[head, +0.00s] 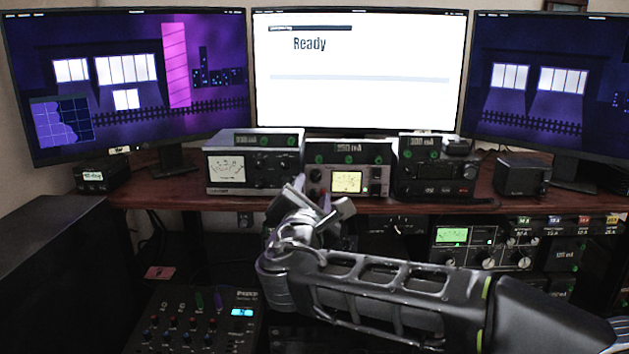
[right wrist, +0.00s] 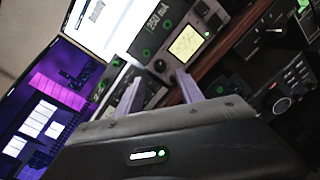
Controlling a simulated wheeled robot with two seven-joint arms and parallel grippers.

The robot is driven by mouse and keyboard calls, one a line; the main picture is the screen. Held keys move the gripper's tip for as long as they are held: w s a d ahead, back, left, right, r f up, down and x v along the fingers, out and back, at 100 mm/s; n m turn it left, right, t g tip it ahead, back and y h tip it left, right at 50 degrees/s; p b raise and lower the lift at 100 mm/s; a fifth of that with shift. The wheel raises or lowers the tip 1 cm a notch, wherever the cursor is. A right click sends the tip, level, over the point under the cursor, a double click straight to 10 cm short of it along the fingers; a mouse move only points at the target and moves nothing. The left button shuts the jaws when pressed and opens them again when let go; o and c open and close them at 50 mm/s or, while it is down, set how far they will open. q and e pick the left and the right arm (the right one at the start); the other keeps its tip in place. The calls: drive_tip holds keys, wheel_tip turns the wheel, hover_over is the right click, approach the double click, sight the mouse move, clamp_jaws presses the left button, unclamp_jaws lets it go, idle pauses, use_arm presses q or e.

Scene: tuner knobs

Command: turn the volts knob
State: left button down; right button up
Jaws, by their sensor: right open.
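The middle radio unit (head: 377,152) on the shelf has a lit yellow meter and small round knobs at its left, one of them (head: 315,176) just above my right gripper (head: 314,190). No label reading volts is legible, so I cannot tell which knob it is. In the right wrist view the yellow meter (right wrist: 187,43) and a dark knob (right wrist: 160,66) beside it lie beyond the fingertips. My left gripper is not in view.
A unit with a white meter (head: 250,168) stands left of the middle one, and a black radio (head: 437,175) stands right. A rack unit with a green meter (head: 482,245) sits below the shelf (head: 185,192). A mixer (head: 197,320) lies lower left. Three monitors stand behind.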

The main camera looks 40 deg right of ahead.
sight(315, 177)
drive_tip(key=x, duration=0.6)
drive_tip(key=shift+p, duration=0.35)
drive_tip(key=shift+c, duration=0.2)
clamp_jaws()
